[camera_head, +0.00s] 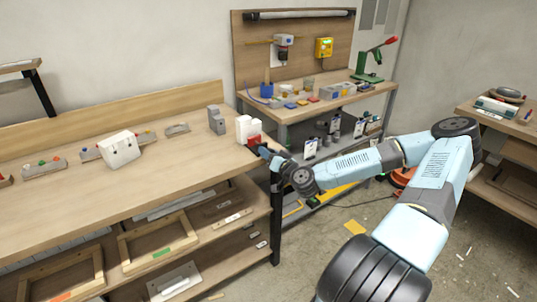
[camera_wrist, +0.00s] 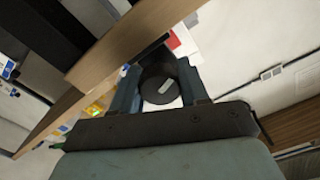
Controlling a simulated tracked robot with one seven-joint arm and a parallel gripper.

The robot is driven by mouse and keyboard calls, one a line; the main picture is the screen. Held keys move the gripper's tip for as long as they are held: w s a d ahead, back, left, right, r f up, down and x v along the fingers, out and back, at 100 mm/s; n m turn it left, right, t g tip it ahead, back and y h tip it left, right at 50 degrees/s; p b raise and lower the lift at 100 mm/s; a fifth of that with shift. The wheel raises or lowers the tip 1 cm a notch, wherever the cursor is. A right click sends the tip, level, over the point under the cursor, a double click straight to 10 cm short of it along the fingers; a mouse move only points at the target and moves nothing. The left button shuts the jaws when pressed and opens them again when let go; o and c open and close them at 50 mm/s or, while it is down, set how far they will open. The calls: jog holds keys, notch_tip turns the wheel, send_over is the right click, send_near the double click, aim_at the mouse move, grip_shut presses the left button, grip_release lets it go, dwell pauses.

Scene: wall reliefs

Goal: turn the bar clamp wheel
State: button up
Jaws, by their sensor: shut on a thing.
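The bar clamp wheel (camera_wrist: 160,82) is a dark round knob with a small pale mark on its face. In the wrist view it sits between the two blue-grey fingers of my gripper (camera_wrist: 157,92), which is shut on it. In the head view my gripper (camera_head: 266,152) reaches the right end of the long workbench, and the wheel cannot be made out there. A red piece (camera_head: 254,141), which seems part of the clamp, lies just beyond my gripper beside a white block (camera_head: 243,128). The red piece also shows in the wrist view (camera_wrist: 178,43).
The long wooden workbench (camera_head: 150,185) carries a white box (camera_head: 119,149) and grey blocks (camera_head: 216,120). Wooden frames lie on its lower shelves. A second bench with a pegboard (camera_head: 254,58) and a green press (camera_head: 368,68) stands behind. Another table (camera_head: 515,122) is at right; the floor is mostly open.

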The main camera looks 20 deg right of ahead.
jog(key=shift+d+m, duration=0.15)
jog(key=shift+m, duration=0.25)
jog(key=o, duration=1.1)
jog(key=shift+c, duration=0.2)
